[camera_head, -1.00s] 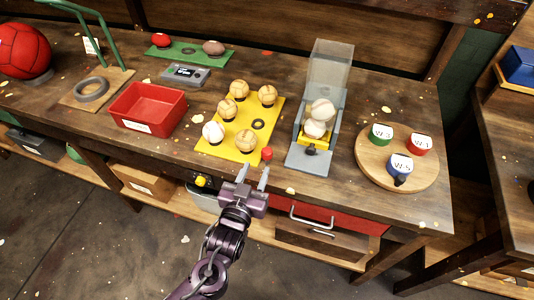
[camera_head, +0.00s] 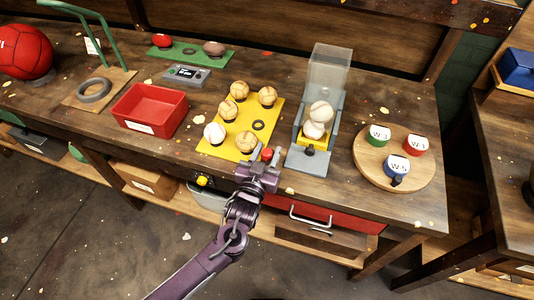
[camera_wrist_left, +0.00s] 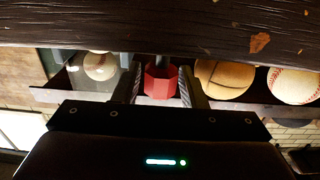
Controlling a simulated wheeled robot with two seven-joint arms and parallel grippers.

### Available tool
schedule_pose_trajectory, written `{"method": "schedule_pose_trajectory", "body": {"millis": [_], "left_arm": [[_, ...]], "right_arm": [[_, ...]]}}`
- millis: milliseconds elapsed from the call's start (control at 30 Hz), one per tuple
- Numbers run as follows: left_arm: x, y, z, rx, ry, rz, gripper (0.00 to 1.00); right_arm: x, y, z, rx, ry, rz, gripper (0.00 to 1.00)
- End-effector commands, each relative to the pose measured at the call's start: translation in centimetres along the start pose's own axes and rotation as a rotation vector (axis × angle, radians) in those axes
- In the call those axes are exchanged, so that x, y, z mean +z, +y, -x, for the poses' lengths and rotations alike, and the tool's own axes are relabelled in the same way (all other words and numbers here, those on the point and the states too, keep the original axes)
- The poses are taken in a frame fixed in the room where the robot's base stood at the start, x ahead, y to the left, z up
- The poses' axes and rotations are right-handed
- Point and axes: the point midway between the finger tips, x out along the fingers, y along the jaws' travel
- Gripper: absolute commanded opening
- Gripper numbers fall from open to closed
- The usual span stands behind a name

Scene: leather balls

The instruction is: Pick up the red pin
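The red pin (camera_head: 267,154) stands at the front right corner of the yellow board (camera_head: 222,148). In the left wrist view the red pin (camera_wrist_left: 160,82) shows as a faceted red knob with a grey shaft behind it. My left gripper (camera_head: 265,157) is at the pin. In the wrist view the fingers of my left gripper (camera_wrist_left: 160,88) are apart, one on each side of the red knob, with narrow gaps showing. The gripper looks open around the pin. My right gripper is not in view.
Several tan balls and a white ball (camera_head: 214,132) sit on the yellow board. A grey stand with two white balls (camera_head: 320,111) is close on the right. A red bin (camera_head: 149,108) stands left, and a round wooden board (camera_head: 423,176) with labelled cups is at right.

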Motion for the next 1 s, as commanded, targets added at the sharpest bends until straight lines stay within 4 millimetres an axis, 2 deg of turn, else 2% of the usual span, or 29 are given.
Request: {"method": "schedule_pose_trajectory", "body": {"millis": [33,300,533,667,767,867,1000], "left_arm": [[0.0,0.0,0.0,0.0,0.0,0.0,0.36],[0.0,0.0,0.0,0.0,0.0,0.0,0.03],[-0.1,0.0,0.0,0.0,-0.001,0.0,0.03],[-0.8,0.0,0.0,-0.001,0.0,0.0,0.03],[-2.1,0.0,0.0,0.0,0.002,0.001,0.03],[-4.3,0.0,0.0,0.0,0.004,0.002,0.03],[-8.7,0.0,0.1,0.0,0.007,0.003,0.03]], "right_arm": [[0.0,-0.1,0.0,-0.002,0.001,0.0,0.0],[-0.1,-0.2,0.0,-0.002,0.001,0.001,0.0],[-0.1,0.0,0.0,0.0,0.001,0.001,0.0],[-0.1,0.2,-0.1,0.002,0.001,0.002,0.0],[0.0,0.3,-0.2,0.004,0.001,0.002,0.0],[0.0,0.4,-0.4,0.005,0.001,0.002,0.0],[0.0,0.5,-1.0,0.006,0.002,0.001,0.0]]}}
